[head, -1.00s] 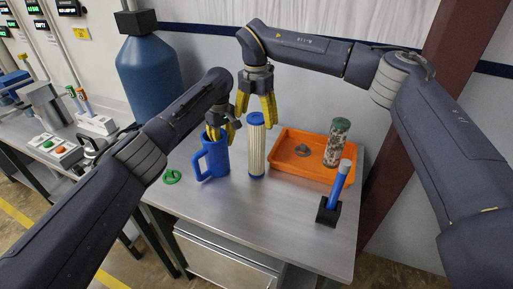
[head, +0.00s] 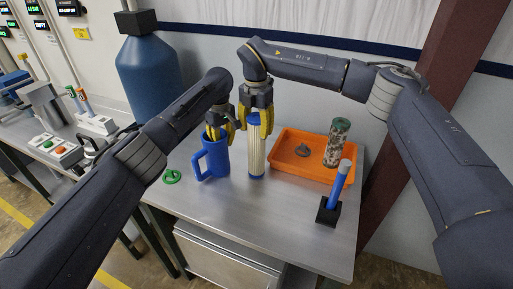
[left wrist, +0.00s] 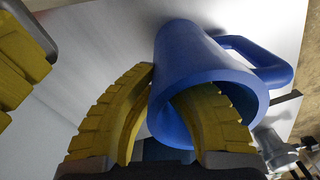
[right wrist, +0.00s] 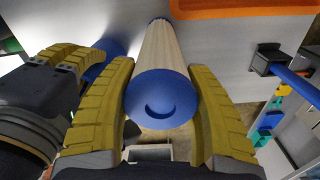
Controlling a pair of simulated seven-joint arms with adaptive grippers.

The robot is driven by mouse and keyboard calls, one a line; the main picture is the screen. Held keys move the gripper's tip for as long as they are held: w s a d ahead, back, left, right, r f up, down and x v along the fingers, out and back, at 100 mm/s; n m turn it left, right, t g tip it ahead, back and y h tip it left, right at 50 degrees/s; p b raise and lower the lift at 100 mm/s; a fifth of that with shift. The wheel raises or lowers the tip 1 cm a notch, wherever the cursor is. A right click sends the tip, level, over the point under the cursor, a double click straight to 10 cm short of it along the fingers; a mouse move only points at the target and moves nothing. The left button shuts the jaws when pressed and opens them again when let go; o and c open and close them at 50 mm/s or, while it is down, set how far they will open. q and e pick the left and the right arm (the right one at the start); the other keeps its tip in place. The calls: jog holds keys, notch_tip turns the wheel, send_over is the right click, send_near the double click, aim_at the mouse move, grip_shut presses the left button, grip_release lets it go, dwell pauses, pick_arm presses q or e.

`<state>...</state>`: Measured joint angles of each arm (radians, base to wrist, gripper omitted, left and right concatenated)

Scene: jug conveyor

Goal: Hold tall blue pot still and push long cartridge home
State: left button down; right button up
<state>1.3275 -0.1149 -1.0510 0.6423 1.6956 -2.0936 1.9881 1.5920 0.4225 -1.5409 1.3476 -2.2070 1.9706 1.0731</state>
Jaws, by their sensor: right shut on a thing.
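The tall blue pot (head: 213,160) stands upright on the metal table, its handle to the left. My left gripper (head: 217,132) is at its rim; in the left wrist view one finger lies inside the pot (left wrist: 205,65) and one outside, with the wall pinched between them. The long cartridge (head: 256,155), pale and ribbed with blue ends, stands upright on the table just right of the pot, outside it. My right gripper (head: 260,132) is shut on its blue top cap (right wrist: 162,98), one finger on each side. The cartridge's lower end is partly hidden in the right wrist view.
An orange tray (head: 283,170) behind right holds a grey part (head: 303,150) and a green-lidded clear jar (head: 337,148). A blue rod (head: 341,181) stands in a black holder (head: 327,212) near the right edge. The front table is clear.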

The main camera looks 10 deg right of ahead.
jog(key=c, duration=0.7)
notch_tip(320, 180, up, 10)
dwell(0.4)
pick_arm(q)
jog(key=c, duration=1.5)
grip_release()
notch_tip(320, 180, up, 12)
jog(key=shift+w+r, duration=0.1)
pick_arm(e)
jog(key=shift+r, duration=0.1)
